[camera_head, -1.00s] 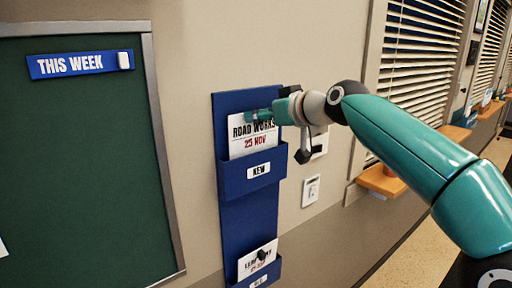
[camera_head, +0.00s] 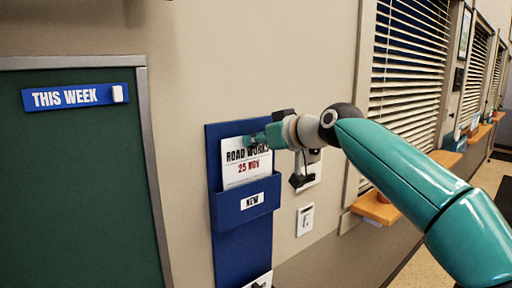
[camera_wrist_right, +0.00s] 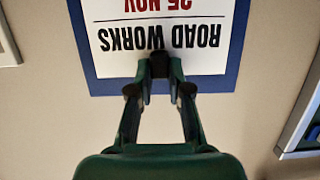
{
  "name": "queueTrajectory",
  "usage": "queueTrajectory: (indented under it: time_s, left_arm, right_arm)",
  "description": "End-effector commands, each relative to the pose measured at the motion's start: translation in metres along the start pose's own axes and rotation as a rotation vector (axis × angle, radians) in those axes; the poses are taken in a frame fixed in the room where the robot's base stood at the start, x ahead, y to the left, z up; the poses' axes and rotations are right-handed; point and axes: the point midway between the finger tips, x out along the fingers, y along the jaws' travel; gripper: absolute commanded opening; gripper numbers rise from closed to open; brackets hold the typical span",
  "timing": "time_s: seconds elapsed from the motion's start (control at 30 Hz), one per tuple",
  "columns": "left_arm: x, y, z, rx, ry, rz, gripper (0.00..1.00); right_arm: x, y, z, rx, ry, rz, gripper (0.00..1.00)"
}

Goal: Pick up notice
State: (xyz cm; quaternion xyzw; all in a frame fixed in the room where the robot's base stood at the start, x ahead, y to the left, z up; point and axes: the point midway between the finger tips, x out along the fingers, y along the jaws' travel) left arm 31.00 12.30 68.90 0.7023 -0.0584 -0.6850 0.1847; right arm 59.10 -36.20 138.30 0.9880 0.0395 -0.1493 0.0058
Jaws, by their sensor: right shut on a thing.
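The white notice (camera_head: 246,167) reading "ROAD WORKS 25 NOV" stands in the upper pocket of a blue wall rack (camera_head: 227,131). The pocket (camera_head: 233,214) carries a label "NEW" and hides the notice's lower edge. My right gripper (camera_head: 254,139) is at the notice's top edge, shut on it. In the right wrist view the notice (camera_wrist_right: 190,58) appears upside down, with the fingers (camera_wrist_right: 159,68) closed together on its edge by the lettering. My left gripper is not in view.
A green board (camera_head: 80,180) with a blue "THIS WEEK" strip (camera_head: 75,97) and a white piece on it is at left. Another white card (camera_head: 262,281) shows low on the rack. A window with blinds and an orange sill (camera_head: 376,207) is at right.

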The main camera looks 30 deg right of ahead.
Motion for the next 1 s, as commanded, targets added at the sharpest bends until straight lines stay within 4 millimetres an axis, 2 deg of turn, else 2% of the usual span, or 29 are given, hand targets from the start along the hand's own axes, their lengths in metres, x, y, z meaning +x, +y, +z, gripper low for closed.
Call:
queueTrajectory:
  time_s: [0.6, 0.77, 1.0]
  left_arm:
    - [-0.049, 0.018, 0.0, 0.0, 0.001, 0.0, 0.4]
    - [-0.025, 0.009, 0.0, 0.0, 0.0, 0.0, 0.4]
    - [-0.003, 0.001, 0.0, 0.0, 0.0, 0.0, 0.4]
  right_arm:
    - [-0.031, 0.0, -0.101, 0.0, 0.002, 0.0, 0.0]
    - [-0.061, 0.001, -0.081, 0.0, 0.003, 0.002, 0.0]
    - [-0.127, 0.001, -0.061, 0.001, 0.006, 0.004, 0.0]
